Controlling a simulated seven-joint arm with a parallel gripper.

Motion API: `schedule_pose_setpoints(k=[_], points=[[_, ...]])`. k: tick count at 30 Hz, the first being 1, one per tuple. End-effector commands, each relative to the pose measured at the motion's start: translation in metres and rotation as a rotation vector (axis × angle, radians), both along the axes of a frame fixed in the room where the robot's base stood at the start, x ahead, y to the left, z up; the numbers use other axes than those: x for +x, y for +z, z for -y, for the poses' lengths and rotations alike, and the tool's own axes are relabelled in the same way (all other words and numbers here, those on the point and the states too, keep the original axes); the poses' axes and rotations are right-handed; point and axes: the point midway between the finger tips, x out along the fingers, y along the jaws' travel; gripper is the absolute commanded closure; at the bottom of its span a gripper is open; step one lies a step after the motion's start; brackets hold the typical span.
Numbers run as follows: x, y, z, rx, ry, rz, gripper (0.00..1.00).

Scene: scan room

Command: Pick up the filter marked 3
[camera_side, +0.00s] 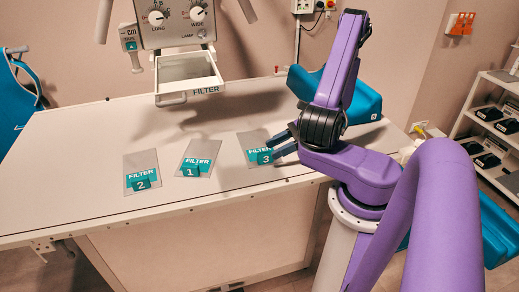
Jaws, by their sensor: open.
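The filter marked 3 (258,143) is a flat grey plate with a teal block bearing its number, lying on the white table at the right of the row. My gripper (279,145) is open at the right side of its teal block. The fingers are close to the block; I cannot tell whether they touch it or stand around it. The filter marked 1 (197,160) lies left of it, and the filter marked 2 (142,174) lies farther left.
An X-ray head with a filter tray (190,79) hangs over the back of the table (80,190). A teal cushion (360,98) stands behind my arm at the right. The table's front and left areas are clear. A shelf (490,120) stands at far right.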

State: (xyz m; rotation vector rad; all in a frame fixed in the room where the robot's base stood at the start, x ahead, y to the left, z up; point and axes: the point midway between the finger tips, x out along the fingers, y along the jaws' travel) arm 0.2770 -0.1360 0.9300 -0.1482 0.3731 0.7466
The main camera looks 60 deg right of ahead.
Motion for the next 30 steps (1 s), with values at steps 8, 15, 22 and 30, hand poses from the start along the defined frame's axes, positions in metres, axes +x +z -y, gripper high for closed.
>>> schedule_pose_setpoints(k=[8, 15, 22, 30], points=[[0.011, -0.008, -0.012, 0.001, 0.003, -0.001, 0.53], [0.031, -0.022, -0.033, 0.001, 0.004, -0.001, 0.53], [0.039, -0.026, -0.039, 0.000, 0.001, -0.001, 0.53], [0.039, -0.026, -0.039, -0.001, 0.000, -0.001, 0.86]])
